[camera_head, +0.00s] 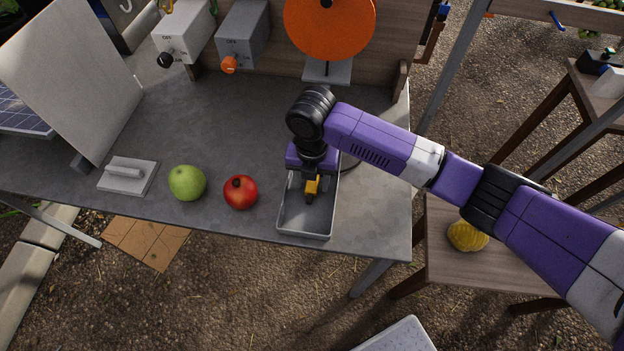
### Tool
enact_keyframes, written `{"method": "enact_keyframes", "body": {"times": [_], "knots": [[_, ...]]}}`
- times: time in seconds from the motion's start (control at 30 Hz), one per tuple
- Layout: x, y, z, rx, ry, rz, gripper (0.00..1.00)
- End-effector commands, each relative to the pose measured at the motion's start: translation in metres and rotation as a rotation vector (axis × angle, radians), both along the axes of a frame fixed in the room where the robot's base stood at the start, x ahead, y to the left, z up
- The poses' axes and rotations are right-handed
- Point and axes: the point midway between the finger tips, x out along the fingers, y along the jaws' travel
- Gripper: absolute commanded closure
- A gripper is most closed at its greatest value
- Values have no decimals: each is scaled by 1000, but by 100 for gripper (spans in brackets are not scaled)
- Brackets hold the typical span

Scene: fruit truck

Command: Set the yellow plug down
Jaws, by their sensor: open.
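The yellow plug (311,187) is a small yellow piece with a dark end, seen over the inside of a grey rectangular tray (305,236) at the front of the table. My gripper (312,177) points down into the back part of this tray, right at the plug. Its jaws are open, but the fingers are small and partly hidden by the purple gripper body. I cannot tell whether the plug touches a finger or rests fully on the tray floor.
A red fruit (240,192) and a green apple (187,183) sit left of the tray. A grey plate with a handle (128,176) lies farther left. Switch boxes (243,35) and an orange disc (330,22) stand behind. The table's middle is clear.

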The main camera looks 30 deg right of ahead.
Motion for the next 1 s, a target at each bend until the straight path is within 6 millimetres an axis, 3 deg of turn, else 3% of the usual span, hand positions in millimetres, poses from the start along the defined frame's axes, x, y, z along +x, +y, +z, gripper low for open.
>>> {"method": "enact_keyframes", "body": {"times": [0.27,0.7,1.0], "knots": [[1,0,15,-1,-3,1,50],[1,1,99,0,-4,2,50],[0,0,123,1,-1,0,50]]}}
